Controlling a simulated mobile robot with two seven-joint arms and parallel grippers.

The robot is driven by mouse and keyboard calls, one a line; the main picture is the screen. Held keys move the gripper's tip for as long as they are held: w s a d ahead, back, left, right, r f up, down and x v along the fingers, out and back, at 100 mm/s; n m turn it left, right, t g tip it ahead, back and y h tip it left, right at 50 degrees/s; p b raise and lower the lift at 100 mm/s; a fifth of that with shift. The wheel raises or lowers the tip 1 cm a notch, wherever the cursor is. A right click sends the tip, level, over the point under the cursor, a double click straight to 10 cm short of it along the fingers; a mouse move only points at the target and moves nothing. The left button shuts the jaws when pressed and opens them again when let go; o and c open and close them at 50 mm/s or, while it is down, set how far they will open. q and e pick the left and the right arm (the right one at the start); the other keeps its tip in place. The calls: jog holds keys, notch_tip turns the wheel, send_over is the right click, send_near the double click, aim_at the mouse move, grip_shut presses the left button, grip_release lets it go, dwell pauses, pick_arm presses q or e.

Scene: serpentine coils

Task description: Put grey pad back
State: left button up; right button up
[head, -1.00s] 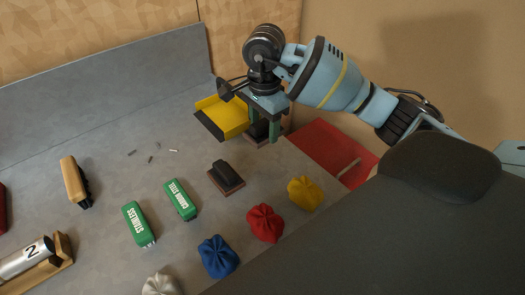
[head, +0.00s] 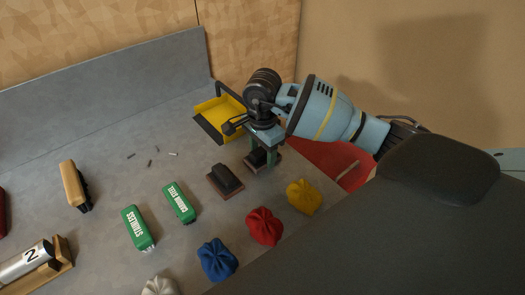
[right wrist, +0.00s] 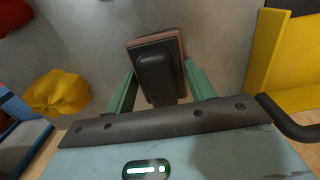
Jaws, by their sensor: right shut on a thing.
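My right gripper (head: 262,156) is shut on a pad block (head: 276,160) with a black grip and a reddish-brown base. In the right wrist view the green fingers (right wrist: 159,75) stand on both sides of the black grip (right wrist: 155,66). Whether the block touches the bench is unclear. A second, similar block (head: 226,181) rests on the bench just left of the held one. Neither block shows a clearly grey face; their undersides are hidden. My left gripper is not in view.
A yellow dustpan-like tray (head: 222,115) lies behind the gripper. Yellow (head: 304,196), red (head: 264,227) and blue (head: 217,259) cloth bundles line the front edge. Two green boxes (head: 138,228) and a wooden brush (head: 74,184) lie left. A red surface (head: 335,163) lies beyond the right edge.

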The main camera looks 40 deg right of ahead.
aim_at(262, 150)
jog(key=shift+f, duration=0.1)
jog(key=o, duration=1)
jog(key=shift+c, duration=0.2)
notch_tip(262, 150, up, 12)
jog(key=shift+s, duration=0.1)
dwell(0.3)
